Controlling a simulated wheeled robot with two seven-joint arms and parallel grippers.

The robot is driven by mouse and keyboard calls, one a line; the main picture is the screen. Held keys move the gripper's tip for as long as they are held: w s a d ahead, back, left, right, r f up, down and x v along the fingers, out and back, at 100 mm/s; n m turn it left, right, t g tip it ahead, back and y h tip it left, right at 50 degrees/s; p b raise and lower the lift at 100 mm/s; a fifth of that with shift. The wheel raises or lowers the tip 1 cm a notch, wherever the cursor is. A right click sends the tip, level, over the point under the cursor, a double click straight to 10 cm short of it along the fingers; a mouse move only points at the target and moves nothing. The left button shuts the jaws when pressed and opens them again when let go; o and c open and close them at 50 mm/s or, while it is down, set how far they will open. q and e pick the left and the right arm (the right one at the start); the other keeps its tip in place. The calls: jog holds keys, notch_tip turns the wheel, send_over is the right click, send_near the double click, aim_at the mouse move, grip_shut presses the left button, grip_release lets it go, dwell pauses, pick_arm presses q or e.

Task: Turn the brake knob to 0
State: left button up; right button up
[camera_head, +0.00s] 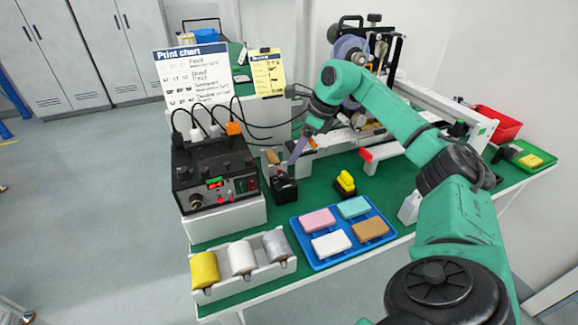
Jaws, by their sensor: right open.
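A black control box (213,175) stands on a white block at the left of the green table. Its front has a small lit red display and a round knob (196,200) at the lower left. The markings are too small to read, and I cannot tell whether this is the brake knob or what it points to. My right gripper (294,158) reaches in from the right, right of the control box and above a small black holder (284,187). It is open, with nothing seen between its fingers, and appears apart from the box. My left gripper is not in view.
A blue tray (316,263) with several coloured blocks lies at the front. A white rack (249,284) holds yellow, white and grey rolls. A yellow-and-black item (346,183) stands behind the tray. Cables rise behind the control box, below a print chart (193,75). A spool machine (352,50) stands behind.

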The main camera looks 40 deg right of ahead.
jog(key=v, duration=0.5)
jog(key=shift+r, duration=0.1)
